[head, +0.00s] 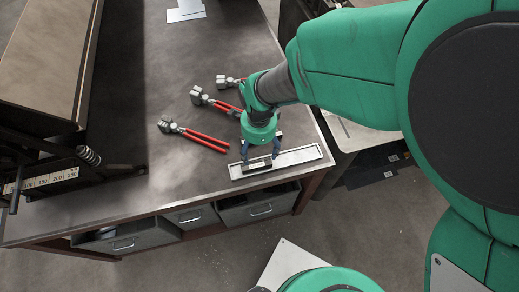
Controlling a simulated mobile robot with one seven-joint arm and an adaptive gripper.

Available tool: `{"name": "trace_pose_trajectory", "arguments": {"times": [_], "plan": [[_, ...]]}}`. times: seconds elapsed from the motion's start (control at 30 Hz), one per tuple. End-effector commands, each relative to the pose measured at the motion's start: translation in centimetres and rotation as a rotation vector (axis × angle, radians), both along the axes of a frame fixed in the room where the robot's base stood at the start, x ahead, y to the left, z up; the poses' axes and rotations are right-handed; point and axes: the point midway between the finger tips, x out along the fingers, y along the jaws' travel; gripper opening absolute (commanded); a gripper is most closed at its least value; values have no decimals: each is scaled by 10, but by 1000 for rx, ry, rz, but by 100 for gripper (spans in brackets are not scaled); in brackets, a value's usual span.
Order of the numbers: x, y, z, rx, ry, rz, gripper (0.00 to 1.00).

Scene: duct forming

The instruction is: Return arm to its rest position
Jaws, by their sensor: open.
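My green arm (345,65) reaches in from the right, with its end pointing down over the front right of the workbench. My gripper (261,156) is open, with its dark fingers spread apart. A small dark block with a pale label (257,168) lies on a light, shallow tray (303,156), just below and between the fingertips. I cannot tell whether the fingers touch the block. Part of the tray is hidden by the block and the gripper.
Several red-handled pliers-like tools (203,138) lie on the bench (160,80), left of the gripper. A machine with a ruler scale (45,180) stands at the left. Drawers (125,240) sit under the bench front. Another table (350,130) is to the right.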

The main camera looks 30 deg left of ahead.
Motion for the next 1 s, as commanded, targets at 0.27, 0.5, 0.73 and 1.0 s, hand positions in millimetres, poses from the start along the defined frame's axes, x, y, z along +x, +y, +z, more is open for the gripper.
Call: {"name": "trace_pose_trajectory", "arguments": {"times": [0.27,0.5,0.73,1.0], "plan": [[0,0,3,1,-1,0,73],[0,0,3,1,-1,0,73],[2,-2,6,3,-2,3,73],[26,-30,40,29,-29,57,73]]}}
